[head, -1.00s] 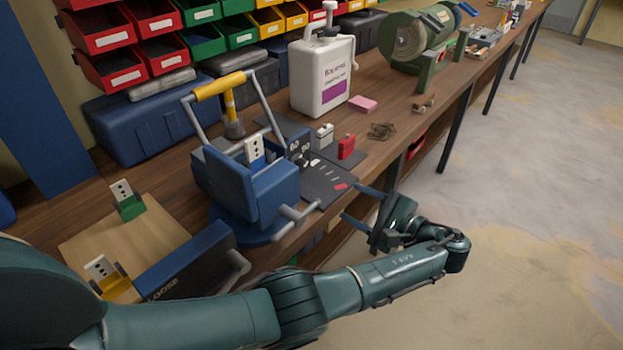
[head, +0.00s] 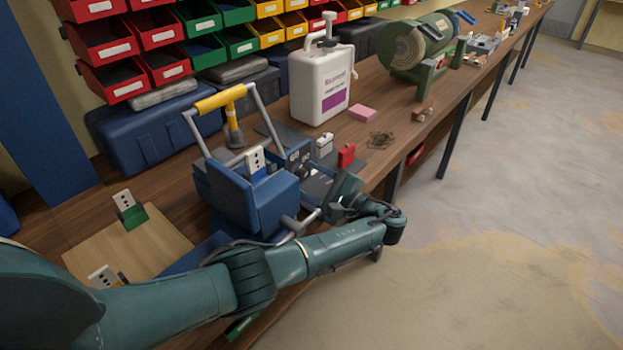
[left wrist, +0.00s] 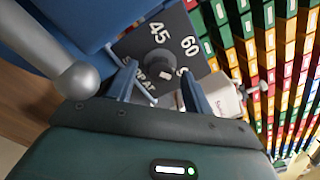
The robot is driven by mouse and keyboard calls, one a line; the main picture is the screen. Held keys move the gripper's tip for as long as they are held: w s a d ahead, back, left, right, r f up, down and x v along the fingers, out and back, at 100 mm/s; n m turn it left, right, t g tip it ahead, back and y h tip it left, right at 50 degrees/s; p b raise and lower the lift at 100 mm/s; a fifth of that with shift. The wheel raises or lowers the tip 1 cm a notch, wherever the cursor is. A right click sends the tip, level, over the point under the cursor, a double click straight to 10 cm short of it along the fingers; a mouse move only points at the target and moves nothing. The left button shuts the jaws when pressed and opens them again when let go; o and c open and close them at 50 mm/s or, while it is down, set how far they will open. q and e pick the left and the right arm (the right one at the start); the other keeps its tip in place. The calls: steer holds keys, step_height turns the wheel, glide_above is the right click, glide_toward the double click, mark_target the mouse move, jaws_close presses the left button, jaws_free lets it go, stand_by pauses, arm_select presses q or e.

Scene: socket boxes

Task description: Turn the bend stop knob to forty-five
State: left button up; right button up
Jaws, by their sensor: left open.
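The bend stop knob (left wrist: 158,60) is a dark round knob on a dark dial plate (left wrist: 187,27) in the left wrist view. White "45" and "60" marks stand beyond it; another mark is partly hidden by a finger. Where the knob points is unclear. My left gripper (left wrist: 158,70) is open, its two blue fingers on either side of the knob in the picture; contact cannot be told. In the head view, the left gripper (head: 329,190) is at the front right of the blue bender (head: 235,195), and the dial is mostly hidden. My right gripper is not in view.
A grey rounded bar end (left wrist: 77,80) is close left of my fingers. A yellow-handled lever (head: 220,98) rises over the bender. The floor at right is clear.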

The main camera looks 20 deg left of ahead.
arm_select(q)
steer(key=shift+a, duration=0.1)
steer(key=shift+c, duration=0.4)
steer(key=c, duration=0.9)
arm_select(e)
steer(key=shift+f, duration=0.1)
arm_select(q)
steer(key=shift+n, duration=0.4)
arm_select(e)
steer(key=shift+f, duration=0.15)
arm_select(q)
steer(key=n+b, duration=0.1)
steer(key=n, duration=0.1)
steer(key=shift+f+n, duration=0.15)
steer(key=shift+n, duration=0.15)
steer(key=shift+n+b, duration=0.8)
steer(key=shift+n, duration=0.2)
steer(key=shift+n+b, duration=0.4)
steer(key=shift+n, duration=0.4)
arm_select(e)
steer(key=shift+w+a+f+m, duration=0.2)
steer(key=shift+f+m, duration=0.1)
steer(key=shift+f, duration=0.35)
